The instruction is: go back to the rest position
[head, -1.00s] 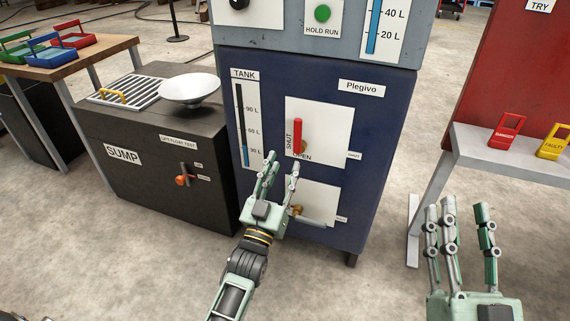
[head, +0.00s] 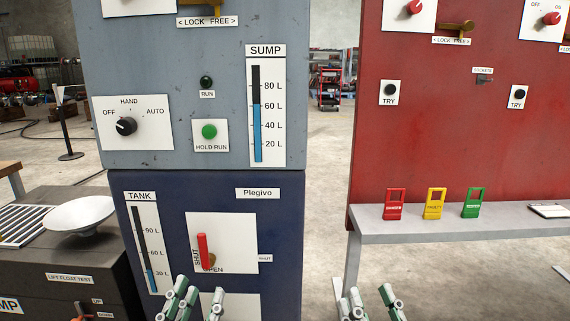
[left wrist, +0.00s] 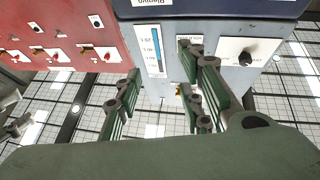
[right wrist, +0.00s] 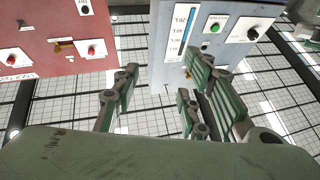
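My left gripper (head: 203,294) shows at the bottom of the head view, in front of the blue lower part of the Plegivo cabinet (head: 275,235). Its fingers are spread with nothing between them, as the left wrist view (left wrist: 160,95) also shows. My right gripper (head: 370,297) is at the bottom edge, right of the cabinet and before the floor gap. Its fingers are apart and empty, also in the right wrist view (right wrist: 158,98). Both palms are below the head frame.
The dark sump box with a white dish (head: 80,216) stands at left. A grey shelf (head: 450,222) with red, yellow and green tags stands at right, before the red cabinet (head: 430,150). Open floor (head: 326,200) lies between the cabinets.

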